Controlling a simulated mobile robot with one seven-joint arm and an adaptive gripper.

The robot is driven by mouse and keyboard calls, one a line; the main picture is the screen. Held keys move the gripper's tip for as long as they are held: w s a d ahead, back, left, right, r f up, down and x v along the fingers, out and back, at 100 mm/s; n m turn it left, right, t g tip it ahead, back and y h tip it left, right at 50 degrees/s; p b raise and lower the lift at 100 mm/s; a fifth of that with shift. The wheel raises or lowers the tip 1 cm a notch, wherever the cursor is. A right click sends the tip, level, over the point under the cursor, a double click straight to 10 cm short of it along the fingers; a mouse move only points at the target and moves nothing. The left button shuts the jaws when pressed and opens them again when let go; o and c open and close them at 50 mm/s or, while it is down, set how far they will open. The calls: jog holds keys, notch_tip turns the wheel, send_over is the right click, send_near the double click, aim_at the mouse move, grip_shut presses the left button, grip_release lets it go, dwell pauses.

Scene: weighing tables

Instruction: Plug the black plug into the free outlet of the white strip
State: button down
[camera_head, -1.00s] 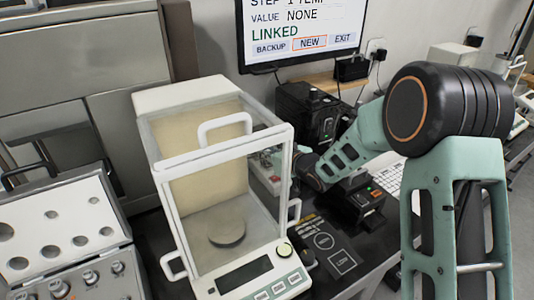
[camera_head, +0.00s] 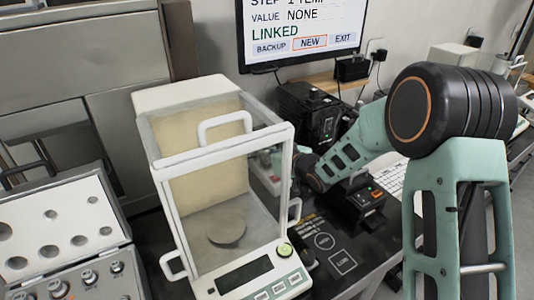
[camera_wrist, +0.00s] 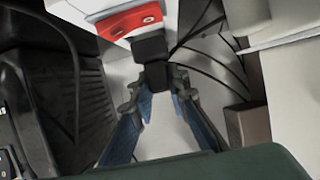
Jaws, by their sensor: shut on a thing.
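In the wrist view my gripper (camera_wrist: 160,92) is shut on the black plug (camera_wrist: 155,74), held between its fingertips. A second black block (camera_wrist: 150,48) sits just beyond it, against the red and white end of the strip (camera_wrist: 133,20). I cannot tell whether this block is part of the held plug or a separate plug. The free outlet cannot be made out. In the head view part of the white strip (camera_head: 264,176) shows behind the balance, beside my wrist. My gripper's fingers are hidden there.
The glass-walled balance (camera_head: 222,283) stands in front of the strip. A small black device (camera_head: 362,205) and a keyboard (camera_head: 390,179) lie to the right. Black cables (camera_wrist: 205,45) run right of the strip in the wrist view. A weight case (camera_head: 60,222) is at left.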

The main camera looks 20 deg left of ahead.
jog(key=shift+f+b, duration=0.65)
jog(key=shift+f, duration=0.2)
jog(key=c, duration=1.8)
grip_release()
